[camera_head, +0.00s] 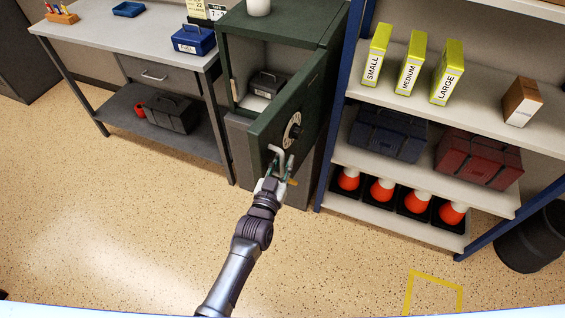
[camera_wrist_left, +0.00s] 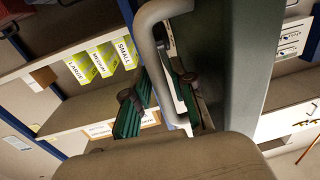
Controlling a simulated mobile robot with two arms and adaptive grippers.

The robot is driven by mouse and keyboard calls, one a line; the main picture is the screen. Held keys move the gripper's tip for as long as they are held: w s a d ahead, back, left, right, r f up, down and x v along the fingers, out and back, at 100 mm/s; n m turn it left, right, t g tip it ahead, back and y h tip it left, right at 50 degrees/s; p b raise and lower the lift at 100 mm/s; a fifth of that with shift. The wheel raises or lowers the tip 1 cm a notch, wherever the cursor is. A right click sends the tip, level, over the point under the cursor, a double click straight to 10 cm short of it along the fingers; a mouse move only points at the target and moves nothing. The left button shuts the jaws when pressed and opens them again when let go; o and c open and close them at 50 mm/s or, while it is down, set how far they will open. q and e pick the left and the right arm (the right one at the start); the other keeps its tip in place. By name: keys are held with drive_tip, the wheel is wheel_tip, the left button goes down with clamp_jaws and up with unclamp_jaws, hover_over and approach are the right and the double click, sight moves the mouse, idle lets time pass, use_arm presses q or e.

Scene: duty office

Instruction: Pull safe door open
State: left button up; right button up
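The green safe (camera_head: 290,25) stands between the desk and the shelf unit. My left gripper (camera_head: 277,166) is at the grey door handle (camera_head: 280,151). In the left wrist view the handle (camera_wrist_left: 152,40) runs down between the two green-padded fingers (camera_wrist_left: 165,100), which appear closed on it. A dark case (camera_head: 267,83) shows inside the safe. My right gripper is not in view.
A shelf unit (camera_head: 375,172) with yellow boxes, tool cases and orange-and-white cones stands close to the right of the door. A desk (camera_head: 110,42) with a blue box (camera_head: 194,40) is on the left. The speckled floor (camera_head: 130,220) before the safe is clear.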

use_arm(q)
drive_tip(key=shift+s+f, duration=0.1)
drive_tip(key=v, duration=1.1)
drive_tip(key=shift+s, duration=0.35)
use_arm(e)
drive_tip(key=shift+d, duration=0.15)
use_arm(q)
drive_tip(key=shift+a, duration=0.1)
drive_tip(key=shift+c, duration=0.2)
